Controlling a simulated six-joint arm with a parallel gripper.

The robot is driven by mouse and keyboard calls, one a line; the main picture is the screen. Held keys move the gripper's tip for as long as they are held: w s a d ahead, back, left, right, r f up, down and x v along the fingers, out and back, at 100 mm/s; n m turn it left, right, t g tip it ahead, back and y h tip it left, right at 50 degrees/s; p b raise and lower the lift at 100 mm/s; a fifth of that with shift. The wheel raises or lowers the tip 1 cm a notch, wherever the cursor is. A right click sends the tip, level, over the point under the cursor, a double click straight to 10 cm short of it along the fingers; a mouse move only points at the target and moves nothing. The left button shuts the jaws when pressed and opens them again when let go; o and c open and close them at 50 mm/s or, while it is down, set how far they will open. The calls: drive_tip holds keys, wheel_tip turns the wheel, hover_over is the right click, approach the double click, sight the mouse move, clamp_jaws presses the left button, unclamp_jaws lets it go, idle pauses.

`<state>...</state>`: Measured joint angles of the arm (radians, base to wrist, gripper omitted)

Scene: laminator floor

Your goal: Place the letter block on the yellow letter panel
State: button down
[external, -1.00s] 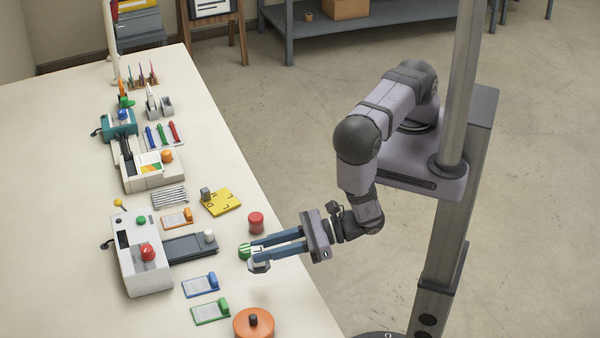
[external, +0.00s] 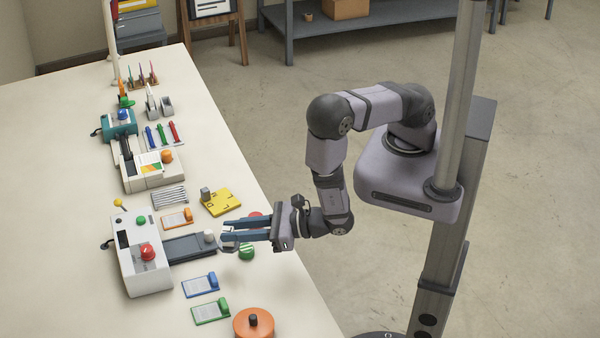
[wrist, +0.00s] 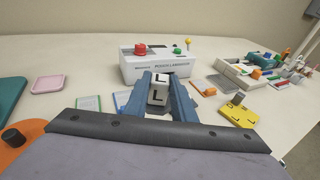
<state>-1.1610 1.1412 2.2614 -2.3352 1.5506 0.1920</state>
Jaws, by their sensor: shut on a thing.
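A white-grey letter block (wrist: 158,96) with a black L on its faces is between the two blue fingers of my gripper (wrist: 159,85) in the wrist view. My gripper (external: 228,236) is shut on it in the external view, over the table's right side near the laminator's dark tray; the fingers mostly hide the block there. The yellow letter panel (external: 222,203) lies flat on the table beyond my gripper, with a small grey post at its left corner. It also shows in the wrist view (wrist: 236,117), right of my gripper, with dark marks on it.
The white laminator (external: 140,255) with a red button stands left of my gripper. A green striped cylinder (external: 246,251) is just below my gripper in the picture, and a red cylinder (external: 256,215) is partly hidden behind it. Orange, blue and green tagged cards lie nearby.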

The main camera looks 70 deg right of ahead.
drive_tip(key=w+d+r+m+h+b, duration=0.4)
drive_tip(key=w+d+h, duration=0.15)
drive_tip(key=w, duration=0.25)
drive_tip(key=w+d+r+m+h+b, duration=0.3)
drive_tip(key=w+d+m+h+b, duration=0.15)
drive_tip(key=w+d, duration=0.2)
drive_tip(key=d+f+m+g+h, duration=0.1)
drive_tip(key=h, duration=0.1)
drive_tip(key=s+d+f+m+g+h, duration=0.1)
drive_tip(key=d+m+h, duration=0.1)
drive_tip(key=d+f+m+g+h, duration=0.1)
drive_tip(key=h, duration=0.1)
drive_tip(key=shift+s+d+f+g, duration=0.2)
drive_tip(key=shift+d+f+g, duration=0.05)
drive_tip(key=shift+d+g, duration=0.05)
drive_tip(key=shift+f+p, duration=0.8)
drive_tip(key=shift+f, duration=2.1)
drive_tip(key=shift+f, duration=0.1)
drive_tip(key=shift+f+p, duration=0.5)
drive_tip(key=shift+f, duration=1.5)
